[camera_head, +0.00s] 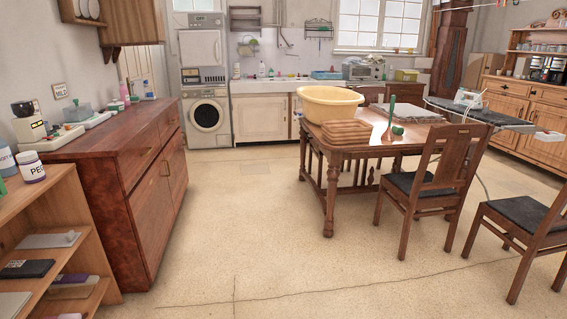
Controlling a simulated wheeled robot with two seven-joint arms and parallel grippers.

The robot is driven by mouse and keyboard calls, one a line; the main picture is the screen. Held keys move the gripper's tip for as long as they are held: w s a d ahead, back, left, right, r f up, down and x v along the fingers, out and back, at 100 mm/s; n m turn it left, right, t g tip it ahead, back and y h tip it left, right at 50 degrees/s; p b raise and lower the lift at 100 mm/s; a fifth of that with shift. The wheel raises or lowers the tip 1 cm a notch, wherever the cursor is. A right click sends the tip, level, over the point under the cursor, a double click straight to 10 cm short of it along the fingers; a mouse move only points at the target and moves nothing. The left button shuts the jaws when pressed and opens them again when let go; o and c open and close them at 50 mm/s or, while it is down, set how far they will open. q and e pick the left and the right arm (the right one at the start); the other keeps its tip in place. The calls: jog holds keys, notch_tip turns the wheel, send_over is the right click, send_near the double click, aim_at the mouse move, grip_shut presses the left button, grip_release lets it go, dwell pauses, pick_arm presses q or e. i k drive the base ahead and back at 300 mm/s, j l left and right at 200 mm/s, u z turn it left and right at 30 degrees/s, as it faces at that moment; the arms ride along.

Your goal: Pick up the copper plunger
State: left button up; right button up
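A plunger (390,117) stands upright on the wooden dining table (336,156), to the right of the basin. Its handle looks green and its small base looks copper-brown. A small green object (398,130) is beside the base. A stack of folded brown cloths or boards (346,132) lies to its left. The plunger is far from me, across the floor. Neither of my grippers is in view.
A yellow basin (329,103) is on the table. Chairs (432,185) (530,222) stand on its near right side. An ironing board (461,110) is behind. A brown dresser (130,190) and shelf unit (45,205) line the left. The middle floor is clear.

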aim_at(388, 136)
jog(key=i+l+z, duration=0.2)
jog(key=i, duration=0.4)
jog(key=i+j+z, duration=0.15)
jog(key=i, duration=0.5)
jog(key=i+z, duration=0.2)
jog(key=i, duration=0.4)
jog(key=i+j+z, duration=0.15)
jog(key=i, duration=0.5)
